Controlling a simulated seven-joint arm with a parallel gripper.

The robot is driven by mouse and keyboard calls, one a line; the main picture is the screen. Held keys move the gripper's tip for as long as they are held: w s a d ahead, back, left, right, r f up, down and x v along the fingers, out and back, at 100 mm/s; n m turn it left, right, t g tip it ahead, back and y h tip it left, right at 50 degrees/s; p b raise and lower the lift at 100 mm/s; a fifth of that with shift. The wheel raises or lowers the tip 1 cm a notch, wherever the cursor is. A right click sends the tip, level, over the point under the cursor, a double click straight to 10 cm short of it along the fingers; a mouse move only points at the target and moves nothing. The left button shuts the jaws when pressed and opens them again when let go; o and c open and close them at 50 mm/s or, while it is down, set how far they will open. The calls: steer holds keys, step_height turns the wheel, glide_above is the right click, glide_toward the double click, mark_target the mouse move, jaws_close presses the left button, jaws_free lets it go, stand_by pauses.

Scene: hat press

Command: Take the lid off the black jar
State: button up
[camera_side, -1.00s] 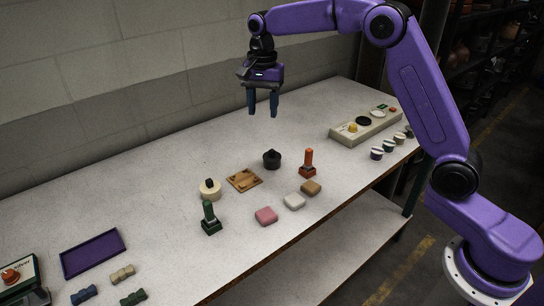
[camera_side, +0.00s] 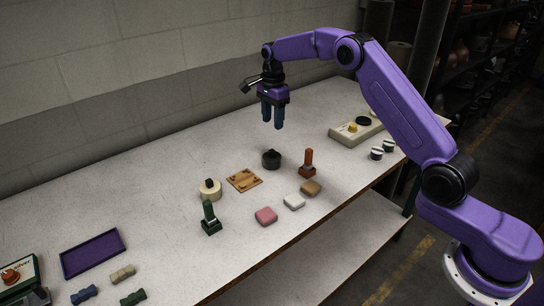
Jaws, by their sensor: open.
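The black jar (camera_side: 271,160) stands upright in the middle of the table, with its lid (camera_side: 270,153) seated on top. My gripper (camera_side: 272,124) hangs above and slightly behind the jar, fingers pointing down. Its two blue fingers are apart, with nothing between them. The fingertips are clear of the lid.
A cream jar (camera_side: 210,191) with a dark knob and a wooden plate (camera_side: 244,180) are left of the black jar. A red-handled stamp (camera_side: 308,163) stands close on its right. Pink (camera_side: 266,216), white (camera_side: 294,201) and brown (camera_side: 311,188) blocks lie in front.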

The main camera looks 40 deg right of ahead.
glide_above(273, 150)
steer(key=f, duration=0.3)
steer(key=w+f, duration=0.1)
steer(key=f, duration=0.1)
steer(key=shift+d+f, duration=0.15)
steer(key=shift+d, duration=0.15)
steer(key=f, duration=0.2)
steer(key=s+f, duration=0.1)
steer(key=f, duration=0.1)
steer(key=shift+a, duration=0.2)
steer(key=shift+w+f, duration=0.1)
steer(key=shift+f, duration=0.5)
steer(key=shift+c, duration=0.3)
jaws_close()
